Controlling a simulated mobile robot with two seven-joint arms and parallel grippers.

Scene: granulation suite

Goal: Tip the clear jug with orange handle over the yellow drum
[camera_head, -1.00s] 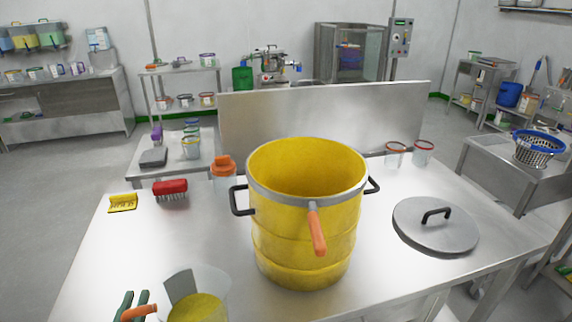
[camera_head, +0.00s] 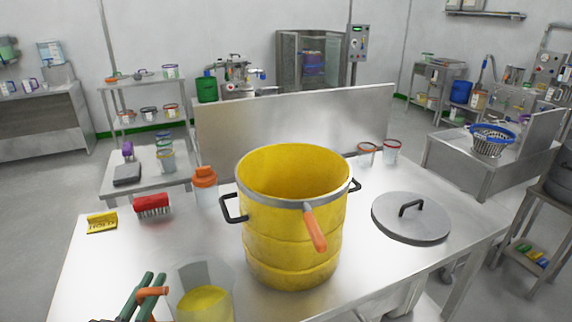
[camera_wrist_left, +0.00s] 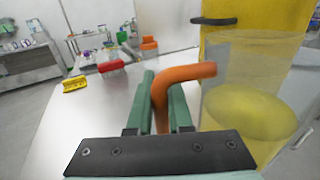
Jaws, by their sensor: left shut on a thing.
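The clear jug (camera_head: 203,280) with yellow contents stands out at the lower left of the head view, in front and to the left of the drum. My left gripper (camera_head: 146,296) is shut on its orange handle (camera_head: 152,291). The left wrist view shows the green fingers (camera_wrist_left: 163,105) on either side of the orange handle (camera_wrist_left: 185,74), with the jug (camera_wrist_left: 250,100) upright or nearly so. The yellow drum (camera_head: 292,245) stands open on the table, its inside empty as far as I see. My right gripper is not in view.
A grey lid (camera_head: 411,217) lies on the table (camera_head: 130,258) right of the drum. A red brush (camera_head: 152,205), a yellow scraper (camera_head: 102,222) and an orange-capped bottle (camera_head: 205,186) are at the left. An orange-handled tool (camera_head: 315,229) hangs at the drum's front rim.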

